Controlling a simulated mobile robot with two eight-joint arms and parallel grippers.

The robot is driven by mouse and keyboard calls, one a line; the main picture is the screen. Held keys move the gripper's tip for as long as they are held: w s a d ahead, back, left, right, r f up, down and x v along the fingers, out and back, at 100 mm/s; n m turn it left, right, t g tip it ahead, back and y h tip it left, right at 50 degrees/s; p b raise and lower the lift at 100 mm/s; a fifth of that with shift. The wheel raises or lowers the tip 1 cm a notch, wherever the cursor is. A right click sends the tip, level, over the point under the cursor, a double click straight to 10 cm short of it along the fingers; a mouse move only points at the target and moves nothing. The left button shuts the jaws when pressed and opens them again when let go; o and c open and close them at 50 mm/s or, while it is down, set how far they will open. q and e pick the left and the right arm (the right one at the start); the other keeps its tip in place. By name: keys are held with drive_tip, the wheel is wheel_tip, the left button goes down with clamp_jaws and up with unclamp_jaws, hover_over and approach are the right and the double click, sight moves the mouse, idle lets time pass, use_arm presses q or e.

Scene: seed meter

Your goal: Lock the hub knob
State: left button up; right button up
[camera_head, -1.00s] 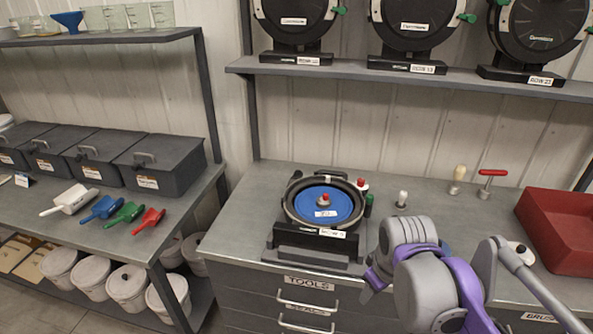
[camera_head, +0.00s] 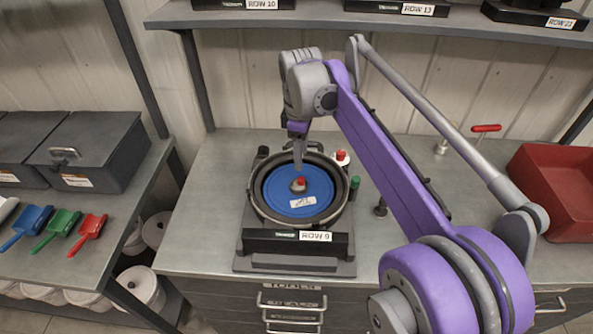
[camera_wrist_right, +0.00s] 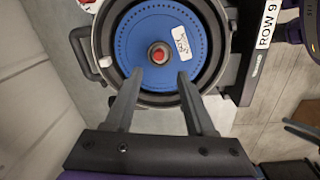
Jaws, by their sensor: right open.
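The hub knob (camera_head: 299,184) is a small red-topped grey knob at the centre of the blue seed disc (camera_head: 318,186) in the seed meter labelled ROW 9 (camera_head: 297,243). My right gripper (camera_head: 298,158) points down just above the disc, close behind the knob. In the right wrist view the red knob (camera_wrist_right: 159,54) sits beyond and between the two open fingertips (camera_wrist_right: 160,74), which hold nothing. Whether the fingers are level with the knob is hard to tell. My left gripper is not in view.
A red-and-white knob (camera_head: 341,157) and a green one (camera_head: 354,183) sit at the meter's right rim. Coloured scoops (camera_head: 57,230) lie left. A shelf (camera_head: 380,22) hangs above.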

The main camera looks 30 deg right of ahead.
sight(301, 179)
drive_tip(key=f, duration=0.8)
drive_tip(key=shift+w+d+f, duration=0.15)
drive_tip(key=shift+w+f, duration=0.1)
drive_tip(key=shift+f, duration=0.15)
clamp_jaws()
